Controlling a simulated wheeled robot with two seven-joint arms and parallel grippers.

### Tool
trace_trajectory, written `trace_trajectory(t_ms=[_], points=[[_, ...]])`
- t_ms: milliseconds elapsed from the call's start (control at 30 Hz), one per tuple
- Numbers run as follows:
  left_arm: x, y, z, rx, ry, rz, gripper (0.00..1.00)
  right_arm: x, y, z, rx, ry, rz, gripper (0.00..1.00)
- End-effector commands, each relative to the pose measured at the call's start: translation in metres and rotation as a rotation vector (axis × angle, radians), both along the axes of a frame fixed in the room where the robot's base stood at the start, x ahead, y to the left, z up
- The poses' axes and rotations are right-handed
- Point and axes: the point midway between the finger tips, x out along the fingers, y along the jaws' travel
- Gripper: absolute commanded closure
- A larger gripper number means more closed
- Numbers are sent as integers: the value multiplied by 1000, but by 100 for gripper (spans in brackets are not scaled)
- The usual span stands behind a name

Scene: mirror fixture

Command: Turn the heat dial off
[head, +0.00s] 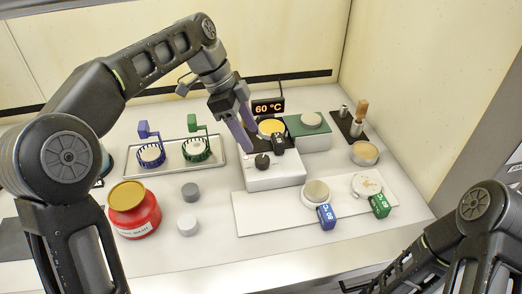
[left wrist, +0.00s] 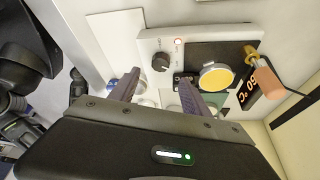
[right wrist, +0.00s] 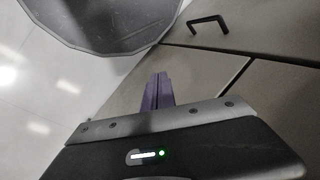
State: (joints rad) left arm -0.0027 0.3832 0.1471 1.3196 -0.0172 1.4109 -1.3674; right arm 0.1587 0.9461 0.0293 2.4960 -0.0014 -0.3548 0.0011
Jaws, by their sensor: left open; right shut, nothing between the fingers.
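The black heat dial (head: 262,160) is on the front of a white heater unit (head: 278,180). In the left wrist view the dial (left wrist: 161,62) shows just beyond and between my left fingertips, with a small glowing reddish light (left wrist: 178,41) beside it. My left gripper (head: 252,147) is open, its purple fingers above the unit near the dial, apparently not touching it. A display (head: 268,107) behind reads 60 °C. A round yellow-topped piece (head: 271,126) sits on the unit's dark top. My right gripper (right wrist: 160,85) is shut and empty, away from the counter, over the floor and cabinet fronts.
A white board (head: 250,218) with blue- and green-tagged round pieces lies in front. A green block (head: 308,138) and wooden-handled tool (head: 361,110) stand right.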

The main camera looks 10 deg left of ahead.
Motion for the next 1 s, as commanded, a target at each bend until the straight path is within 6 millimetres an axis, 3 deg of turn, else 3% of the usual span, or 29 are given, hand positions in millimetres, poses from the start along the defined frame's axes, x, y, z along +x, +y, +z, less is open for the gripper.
trace_trajectory(t_ms=[267, 400, 700, 1000], points=[[0, -4, -12, 0, 2, -1, 44, 0, 0, -5, 0, -1, 0, 100], [0, -11, -30, 1, 2, -1, 44, 0, 0, -13, 0, -1, 0, 100], [2, -27, -66, 0, 2, 0, 44, 1, 0, -7, 0, -1, 0, 100], [2, -30, -73, 0, 0, 1, 44, 1, 0, -7, 0, -1, 0, 100]])
